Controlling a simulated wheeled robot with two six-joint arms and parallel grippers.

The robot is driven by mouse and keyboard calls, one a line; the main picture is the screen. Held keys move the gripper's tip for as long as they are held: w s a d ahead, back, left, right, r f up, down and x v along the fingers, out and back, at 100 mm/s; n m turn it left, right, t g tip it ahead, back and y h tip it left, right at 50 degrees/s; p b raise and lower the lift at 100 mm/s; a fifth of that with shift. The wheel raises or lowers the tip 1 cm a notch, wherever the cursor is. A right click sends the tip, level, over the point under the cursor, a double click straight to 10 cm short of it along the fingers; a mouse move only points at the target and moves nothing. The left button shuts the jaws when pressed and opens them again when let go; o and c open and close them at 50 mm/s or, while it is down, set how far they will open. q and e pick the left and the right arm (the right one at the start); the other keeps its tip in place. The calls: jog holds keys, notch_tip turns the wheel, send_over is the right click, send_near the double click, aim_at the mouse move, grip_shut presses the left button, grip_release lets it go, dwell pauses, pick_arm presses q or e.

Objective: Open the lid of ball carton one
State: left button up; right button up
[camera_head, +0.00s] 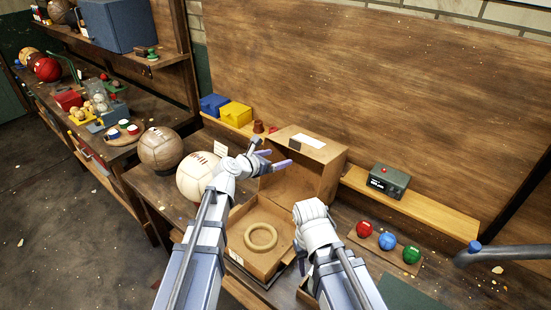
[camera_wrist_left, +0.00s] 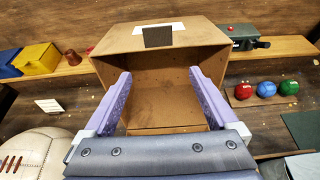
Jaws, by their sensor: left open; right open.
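The brown cardboard carton (camera_head: 233,258) sits on the bench with a pale ring (camera_head: 261,237) inside its open base. Its lid (camera_head: 318,177) stands raised at the back, a white label on its upper face; the lid also fills the middle of the left wrist view (camera_wrist_left: 160,40). My left gripper (camera_head: 277,154) is open, its purple fingers in front of the lid at its left side, with nothing between them. Whether a finger touches the lid I cannot tell. My right gripper (camera_head: 302,262) is low at the carton's right side, its fingers mostly hidden by its own wrist.
A cream ball (camera_head: 194,178) and a brown ball (camera_head: 160,149) stand left of the carton. Red (camera_head: 364,229), blue (camera_head: 387,241) and green (camera_head: 411,253) balls sit on a board at right. A grey-green device (camera_head: 388,181) and yellow box (camera_head: 235,113) stand on the back ledge.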

pick_arm(q)
jog(key=p+v, duration=0.3)
jog(key=v, duration=0.5)
dwell(0.5)
